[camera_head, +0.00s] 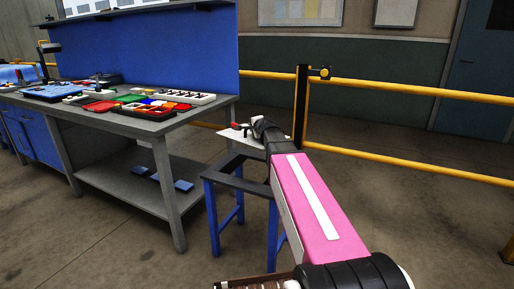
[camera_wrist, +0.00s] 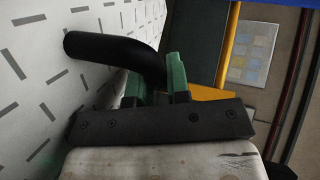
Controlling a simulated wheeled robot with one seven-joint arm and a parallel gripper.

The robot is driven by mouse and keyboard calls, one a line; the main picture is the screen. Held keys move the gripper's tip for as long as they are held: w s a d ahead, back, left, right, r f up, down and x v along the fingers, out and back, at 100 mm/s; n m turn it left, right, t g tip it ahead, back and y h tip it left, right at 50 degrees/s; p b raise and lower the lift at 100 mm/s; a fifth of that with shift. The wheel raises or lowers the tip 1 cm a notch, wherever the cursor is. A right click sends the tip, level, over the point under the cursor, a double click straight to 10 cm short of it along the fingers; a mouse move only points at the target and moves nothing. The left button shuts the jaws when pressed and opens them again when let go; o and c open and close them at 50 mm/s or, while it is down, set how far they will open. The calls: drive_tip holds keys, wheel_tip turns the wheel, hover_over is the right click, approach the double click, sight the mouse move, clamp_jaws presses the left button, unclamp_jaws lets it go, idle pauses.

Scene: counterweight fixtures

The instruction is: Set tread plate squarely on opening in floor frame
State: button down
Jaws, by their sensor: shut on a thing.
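The tread plate (camera_head: 231,136) is a pale plate that shows partly past the end of my arm in the head view. In the wrist view the plate (camera_wrist: 38,105) fills the left side, pale with dark dashes, with a curved black handle (camera_wrist: 105,48). My gripper (camera_wrist: 155,86) has green fingers and is shut on this handle. The dark frame (camera_head: 236,184) on blue legs stands below and nearer than the plate in the head view. The plate looks above the frame's far side; I cannot tell whether they touch. My arm hides the frame's right part.
A grey workbench (camera_head: 150,126) with coloured bins (camera_head: 152,107) stands to the left of the frame. A yellow rail (camera_head: 410,169) with a dark post (camera_head: 301,105) runs behind the frame and to the right. Floor is clear between the bench and the frame.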

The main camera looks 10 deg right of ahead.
drive_tip(key=w+f+n+y, duration=0.1)
drive_tip(key=w+f, duration=0.1)
drive_tip(key=f, duration=0.8)
drive_tip(key=w+f+n+y, duration=0.2)
drive_tip(key=f, duration=0.8)
drive_tip(key=shift+w+d, duration=0.2)
drive_tip(key=shift+d, duration=0.2)
drive_tip(key=shift+s+f, duration=0.1)
drive_tip(key=shift+f, duration=0.65)
idle(2.2)
drive_tip(key=c, duration=1)
unclamp_jaws()
drive_tip(key=shift+d, duration=0.1)
drive_tip(key=v, duration=1)
drive_tip(key=shift+s+d+r, duration=0.15)
drive_tip(key=shift+s+r, duration=0.1)
drive_tip(key=shift+r, duration=0.1)
drive_tip(key=shift+s, duration=0.1)
